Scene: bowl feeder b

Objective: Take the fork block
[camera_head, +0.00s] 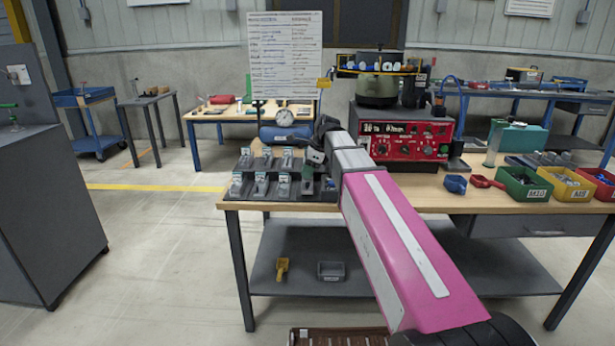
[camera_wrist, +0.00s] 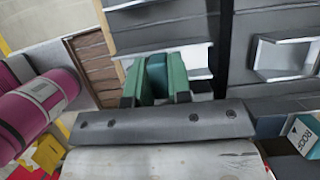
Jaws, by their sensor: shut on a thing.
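My gripper (camera_head: 314,158) is over the right end of a dark stepped rack (camera_head: 325,196) on the workbench. In the wrist view its two green fingers (camera_wrist: 156,80) are closed on a dark teal piece (camera_wrist: 156,72), which appears to be the fork block. Only its top and near side show between the fingers; the rest is hidden. In the head view my arm and gripper cover most of it. I cannot tell whether it still touches the rack.
Several grey blocks (camera_head: 260,184) with pale labels stand on the rack left of my gripper. A red control box (camera_head: 405,134) stands behind my arm to the right. Green (camera_head: 523,186), yellow and red bins sit at the right. A sign board (camera_head: 285,58) rises behind the rack.

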